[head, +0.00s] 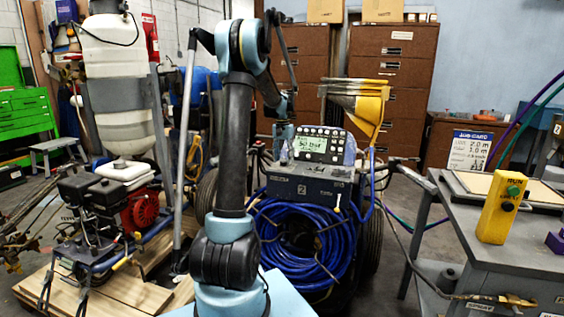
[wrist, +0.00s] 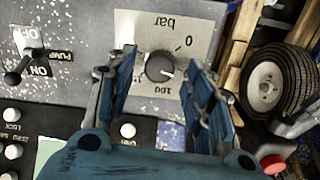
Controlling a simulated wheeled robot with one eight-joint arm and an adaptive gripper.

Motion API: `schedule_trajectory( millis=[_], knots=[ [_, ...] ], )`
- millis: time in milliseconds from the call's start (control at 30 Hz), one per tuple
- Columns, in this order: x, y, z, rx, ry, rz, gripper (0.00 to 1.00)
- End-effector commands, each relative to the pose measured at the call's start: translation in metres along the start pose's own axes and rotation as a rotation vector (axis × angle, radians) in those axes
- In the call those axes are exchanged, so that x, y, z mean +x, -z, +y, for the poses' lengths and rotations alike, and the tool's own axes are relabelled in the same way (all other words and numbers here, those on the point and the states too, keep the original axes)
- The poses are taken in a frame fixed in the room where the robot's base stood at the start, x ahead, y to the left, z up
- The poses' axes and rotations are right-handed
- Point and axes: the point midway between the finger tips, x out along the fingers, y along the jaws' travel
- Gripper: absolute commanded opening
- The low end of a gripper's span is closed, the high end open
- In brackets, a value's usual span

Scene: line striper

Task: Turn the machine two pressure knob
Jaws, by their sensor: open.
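The pressure knob (wrist: 160,67) is a small round black knob with a light pointer mark, on a pale plate (wrist: 152,24) marked "bar", "0" and "100", in the wrist view. My gripper (wrist: 161,61) is open, with one blue finger to each side of the knob in the picture. I cannot tell whether either finger touches it. In the head view, machine two (head: 310,190) has a dark front with a "2" and a lit green display. My gripper (head: 283,143) is at the left of its control panel, and the knob is hidden there.
A pump switch (wrist: 24,66) marked OFF and ON sits left of the plate in the wrist view. A wheel (wrist: 279,82) shows at right. In the head view, a blue hose coil (head: 300,245) hangs below the panel, and a grey table (head: 500,262) with a yellow control box (head: 501,208) stands right.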

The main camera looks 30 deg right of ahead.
Motion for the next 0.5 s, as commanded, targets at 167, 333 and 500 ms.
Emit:
schedule_trajectory(
  millis=[167, 333, 500],
  knots=[
    [-0.032, 0.000, 0.000, 0.000, 0.000, 0.000, 0.48],
    [-0.065, 0.000, -0.001, 0.000, 0.000, 0.000, 0.48],
    [-0.090, 0.000, -0.001, 0.000, 0.000, 0.000, 0.48]
  ],
)
